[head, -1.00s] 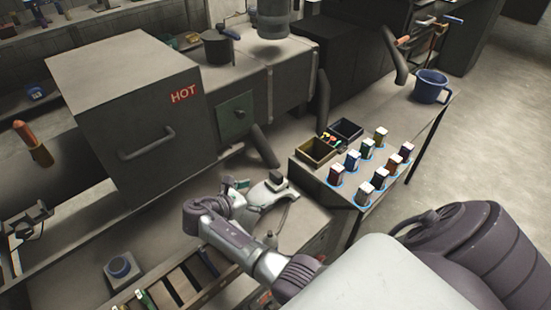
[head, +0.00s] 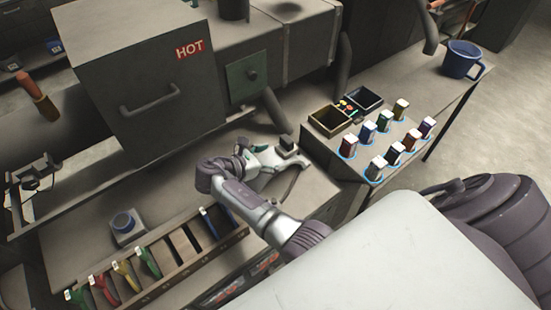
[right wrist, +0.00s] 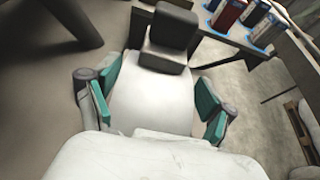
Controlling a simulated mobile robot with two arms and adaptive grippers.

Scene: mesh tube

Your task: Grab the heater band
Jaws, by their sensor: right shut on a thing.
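The heater band, as I take it, is a pale curved piece (head: 272,163) with a dark block at one end. It lies on the bench below the HOT oven, and a dark cable seems to hang by it. In the right wrist view the pale piece (right wrist: 150,108) lies between the teal finger pads, with the dark block beyond. My right gripper (head: 250,157) reaches in from its left side and is shut on it. The right wrist view shows my right gripper (right wrist: 153,95) with one pad on each side. The contact itself is not clear. My left gripper is out of view.
The grey HOT oven (head: 140,75) with a bar handle stands behind. A slotted tray (head: 190,272) with coloured-handled tools lies in front. On the right-hand bench stand several coloured blocks (head: 384,121), two small bins (head: 330,121) and a blue mug (head: 461,60).

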